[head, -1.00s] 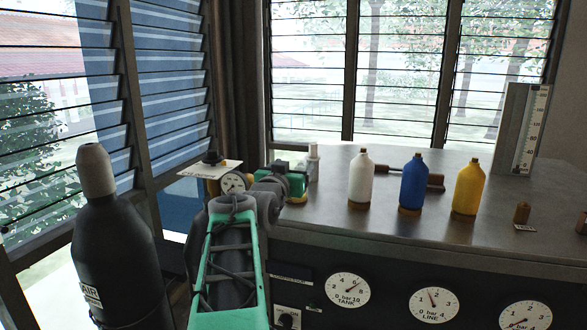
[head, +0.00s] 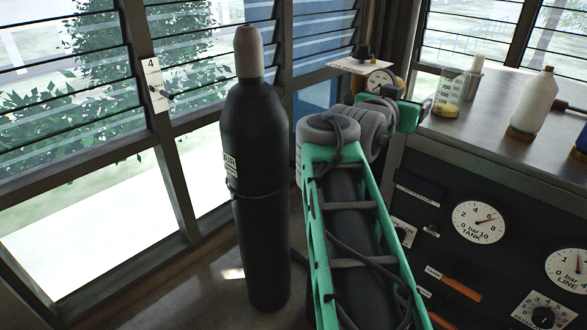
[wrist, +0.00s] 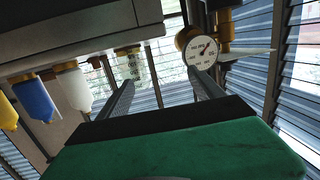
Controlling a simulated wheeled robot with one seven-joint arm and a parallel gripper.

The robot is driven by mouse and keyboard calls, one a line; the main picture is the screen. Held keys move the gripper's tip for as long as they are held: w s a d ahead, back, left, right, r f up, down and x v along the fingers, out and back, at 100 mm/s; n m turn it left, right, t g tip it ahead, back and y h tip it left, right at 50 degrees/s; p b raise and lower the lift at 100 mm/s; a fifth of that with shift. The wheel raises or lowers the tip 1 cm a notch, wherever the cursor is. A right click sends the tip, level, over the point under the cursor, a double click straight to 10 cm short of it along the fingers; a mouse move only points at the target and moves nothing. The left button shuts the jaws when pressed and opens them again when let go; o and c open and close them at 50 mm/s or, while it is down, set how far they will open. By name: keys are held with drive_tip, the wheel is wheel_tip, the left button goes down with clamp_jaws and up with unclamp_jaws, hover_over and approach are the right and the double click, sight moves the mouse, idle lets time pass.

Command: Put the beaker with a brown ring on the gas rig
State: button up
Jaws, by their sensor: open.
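A clear beaker (head: 452,90) with printed graduations and a yellow-brown band at its base stands on the bench top (head: 487,128), near its left end. It also shows in the wrist view (wrist: 134,66), which is upside down, near the tip of the left finger. My gripper (wrist: 162,78) is open with nothing between its fingers. In the head view it is just left of the beaker, its fingers partly hidden. A panel with TANK (head: 479,222) and LINE dials forms the bench front. I cannot tell whether this panel is the gas rig.
A black AIR cylinder (head: 254,190) stands on the floor left of my arm. A gauge (head: 381,80) and a small plate (head: 358,66) are behind my gripper. A white bottle (head: 533,105) stands right of the beaker; blue (wrist: 36,98) and yellow bottles are beyond it.

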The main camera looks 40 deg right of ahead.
drive_tip(key=w+a+f+n+t+y, duration=0.2)
drive_tip(key=w+a+f+n+y, duration=0.3)
drive_tip(key=a+f, duration=0.5)
drive_tip(key=w+a+f+n+t+y, duration=0.1)
drive_tip(key=w+a+f+n+y, duration=0.3)
drive_tip(key=w+a+f, duration=0.55)
drive_tip(key=s+a+f+n+g+y, duration=0.1)
drive_tip(key=s+a+f+n+y, duration=0.1)
drive_tip(key=a, duration=0.5)
drive_tip(key=s+a+f+n+g+y, duration=0.1)
drive_tip(key=s+a+f+n+y, duration=0.1)
drive_tip(key=s+a+f, duration=0.3)
drive_tip(key=s+a+f+n+g+y, duration=0.1)
drive_tip(key=s+a+f, duration=0.3)
drive_tip(key=a, duration=0.6)
drive_tip(key=shift+s+n+g+y, duration=0.15)
drive_tip(key=shift+n+g+y, duration=0.35)
drive_tip(key=shift+y, duration=0.4)
drive_tip(key=shift+a, duration=0.1)
drive_tip(key=shift+c, duration=0.5)
